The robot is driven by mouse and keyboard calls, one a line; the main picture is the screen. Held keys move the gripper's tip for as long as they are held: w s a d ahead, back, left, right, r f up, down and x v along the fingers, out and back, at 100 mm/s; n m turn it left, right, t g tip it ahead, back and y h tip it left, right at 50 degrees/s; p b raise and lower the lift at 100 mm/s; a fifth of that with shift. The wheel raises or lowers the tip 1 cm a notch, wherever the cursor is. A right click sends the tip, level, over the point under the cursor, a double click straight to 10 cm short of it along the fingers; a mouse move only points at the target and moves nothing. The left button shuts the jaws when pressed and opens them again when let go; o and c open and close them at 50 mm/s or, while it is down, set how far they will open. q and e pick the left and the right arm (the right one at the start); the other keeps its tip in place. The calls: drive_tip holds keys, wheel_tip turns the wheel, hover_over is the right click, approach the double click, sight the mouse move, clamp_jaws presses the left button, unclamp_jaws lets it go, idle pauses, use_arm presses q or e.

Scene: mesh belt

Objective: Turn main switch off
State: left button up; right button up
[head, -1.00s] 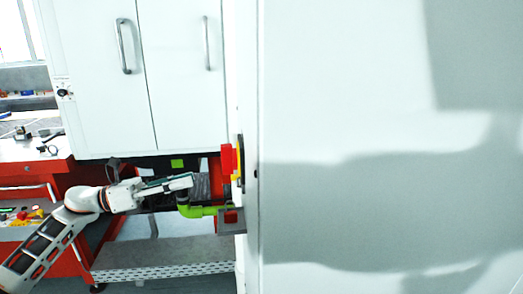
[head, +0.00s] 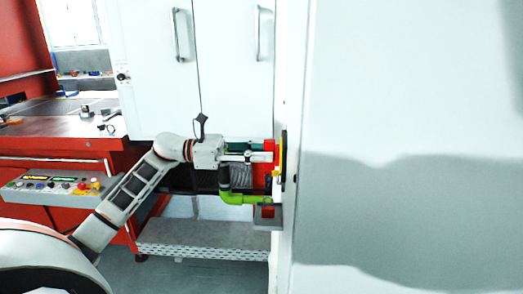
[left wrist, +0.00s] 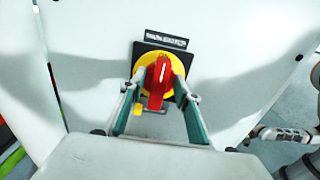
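The main switch has a red knob (left wrist: 160,80) on a yellow disc (left wrist: 176,66) with a black labelled plate (left wrist: 178,41) behind it, on a white panel. In the left wrist view the knob stands roughly upright in the picture. My left gripper (left wrist: 157,92) is open, with one finger on each side of the knob. Gaps seem to show between the fingers and the knob; I cannot tell whether either touches. In the head view the left gripper (head: 262,151) reaches the red knob (head: 270,146) from the left, seen edge-on. My right gripper is not in view.
White cabinet doors (head: 235,70) stand behind. A control panel with buttons (head: 60,186) is at the left. A white arm part (left wrist: 285,134) shows at the wrist view's right.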

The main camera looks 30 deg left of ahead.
use_arm(q)
drive_tip(key=shift+w, duration=0.1)
clamp_jaws()
